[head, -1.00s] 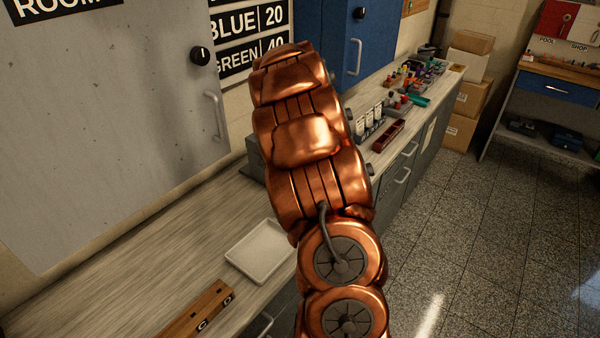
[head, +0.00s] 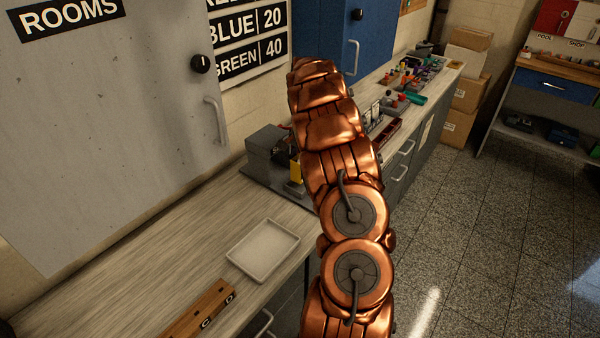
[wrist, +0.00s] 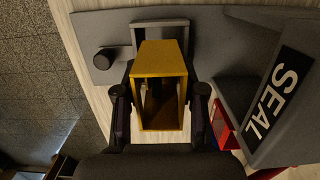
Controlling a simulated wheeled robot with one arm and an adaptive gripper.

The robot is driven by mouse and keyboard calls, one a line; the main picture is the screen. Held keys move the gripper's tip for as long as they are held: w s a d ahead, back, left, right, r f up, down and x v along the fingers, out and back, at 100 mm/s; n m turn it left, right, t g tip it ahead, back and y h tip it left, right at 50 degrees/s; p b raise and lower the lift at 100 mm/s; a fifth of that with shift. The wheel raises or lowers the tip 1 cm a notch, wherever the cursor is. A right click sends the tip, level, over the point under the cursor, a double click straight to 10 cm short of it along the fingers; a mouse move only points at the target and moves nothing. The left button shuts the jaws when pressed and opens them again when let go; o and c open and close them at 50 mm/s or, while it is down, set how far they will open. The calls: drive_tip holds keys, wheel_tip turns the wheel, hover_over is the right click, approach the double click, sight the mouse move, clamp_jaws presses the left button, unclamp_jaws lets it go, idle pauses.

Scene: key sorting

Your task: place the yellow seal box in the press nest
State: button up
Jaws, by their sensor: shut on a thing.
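The yellow seal box (wrist: 160,56) is in the middle of the wrist view, its open hollow side facing the camera. My gripper (wrist: 159,98) is shut on it, one dark finger at each side. The press nest (wrist: 160,27), a grey square frame, shows just beyond the box and is partly hidden by it. I cannot tell how high the box is above the nest. The grey press with its SEAL label (wrist: 271,103) stands at the right. In the head view the press (head: 265,142) is left of my arm with a bit of yellow (head: 296,172); my arm hides the gripper.
A round dark knob (wrist: 103,60) is left of the nest on the press base. A red object (wrist: 222,124) sits close by my right finger. In the head view an empty white tray (head: 263,250) and a wooden rack (head: 200,310) lie on the bench.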

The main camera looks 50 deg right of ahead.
sight(300, 173)
drive_tip(key=shift+f+p, duration=0.8)
drive_tip(key=shift+f, duration=0.95)
drive_tip(key=shift+f, duration=0.1)
drive_tip(key=o, duration=1.1)
drive_tip(key=shift+d, duration=0.1)
drive_tip(key=r+b, duration=0.1)
drive_tip(key=r, duration=0.3)
drive_tip(key=d+r+b, duration=0.1)
drive_tip(key=r, duration=0.3)
drive_tip(key=r+b, duration=0.1)
drive_tip(key=r, duration=0.3)
drive_tip(key=shift+w+d+b, duration=0.1)
drive_tip(key=shift+d+b, duration=0.1)
drive_tip(key=shift+b, duration=0.15)
drive_tip(key=shift+r, duration=0.1)
